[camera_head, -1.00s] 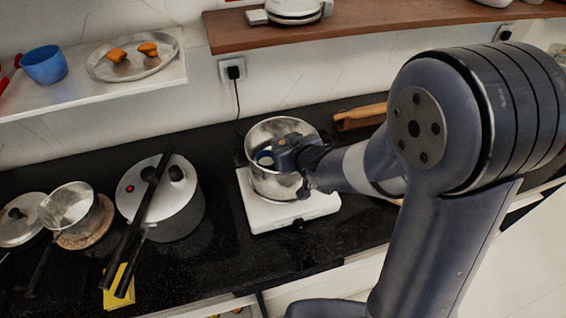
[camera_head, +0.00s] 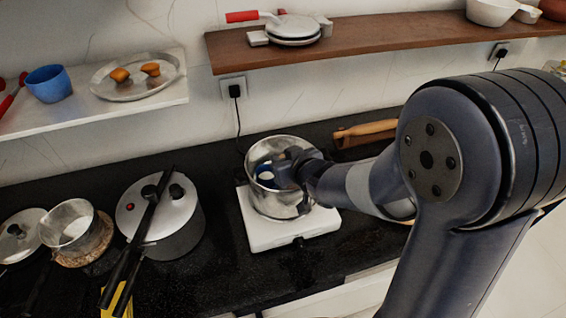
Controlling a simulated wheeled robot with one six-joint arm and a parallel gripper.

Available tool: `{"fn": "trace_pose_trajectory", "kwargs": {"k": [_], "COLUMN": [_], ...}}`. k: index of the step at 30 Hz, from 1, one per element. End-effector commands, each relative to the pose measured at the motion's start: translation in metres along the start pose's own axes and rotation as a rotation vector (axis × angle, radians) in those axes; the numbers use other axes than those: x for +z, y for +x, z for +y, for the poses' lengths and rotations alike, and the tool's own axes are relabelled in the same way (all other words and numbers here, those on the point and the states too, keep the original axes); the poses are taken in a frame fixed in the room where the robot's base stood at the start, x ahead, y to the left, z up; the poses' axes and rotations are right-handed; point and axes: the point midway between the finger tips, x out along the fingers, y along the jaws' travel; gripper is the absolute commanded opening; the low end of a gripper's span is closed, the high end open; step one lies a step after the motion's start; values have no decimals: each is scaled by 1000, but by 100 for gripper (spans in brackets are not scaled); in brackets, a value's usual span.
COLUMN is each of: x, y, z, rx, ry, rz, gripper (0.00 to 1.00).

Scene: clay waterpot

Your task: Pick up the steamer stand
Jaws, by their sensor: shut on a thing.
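A steel pot (camera_head: 279,202) stands upright on a white cooker (camera_head: 262,233). My gripper (camera_head: 283,172) reaches over the pot's right rim, with its fingertips in the pot's mouth. A small round blue and white thing (camera_head: 265,172) shows inside the pot, right at the fingertips. I take it for the steamer stand, though most of it is hidden by my gripper and the pot wall. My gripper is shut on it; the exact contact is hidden.
A pressure cooker (camera_head: 176,232) with black utensils across its lid stands left of the pot. A small saucepan (camera_head: 68,225) is farther left. A rolling pin (camera_head: 366,128) lies behind on the right. A brown shelf (camera_head: 380,35) overhangs the back. Counter in front is clear.

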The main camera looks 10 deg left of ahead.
Motion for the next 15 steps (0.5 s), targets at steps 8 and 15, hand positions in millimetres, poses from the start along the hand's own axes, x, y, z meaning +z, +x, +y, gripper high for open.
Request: {"fn": "trace_pose_trajectory", "kwargs": {"k": [8,15], "x": [-56,-98], "y": [-30,-53], "z": [0,0], "rx": [1,2], "ry": [-2,-1], "rz": [7,3], "gripper": [0,0]}}
